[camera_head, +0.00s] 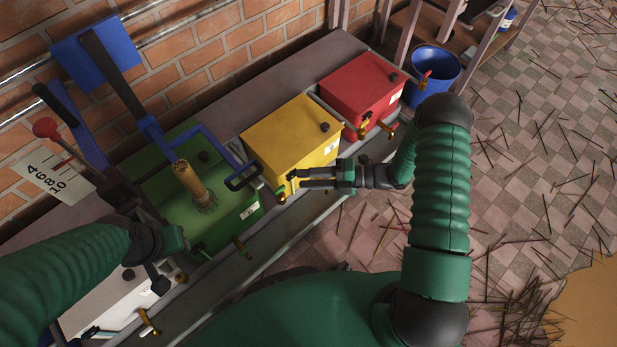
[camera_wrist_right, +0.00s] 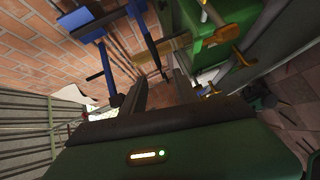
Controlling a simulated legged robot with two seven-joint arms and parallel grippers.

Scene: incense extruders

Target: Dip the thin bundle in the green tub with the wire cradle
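The green tub (camera_head: 229,218) stands in the row of coloured boxes along the wall. My right gripper (camera_head: 298,180) is in front of the yellow box, right of the green tub and apart from the bundle. Its fingers are parted and empty in the right wrist view (camera_wrist_right: 160,85). My left gripper (camera_head: 158,240) is dark, at the tub's left side; its fingertips are unclear.
A blue frame with a black grip (camera_head: 243,177) reaches over the green tub. The yellow box (camera_head: 290,137) and red box (camera_head: 360,84) stand to its right, with brass taps in front. A white box (camera_head: 110,300) is at the lower left. Sticks litter the floor.

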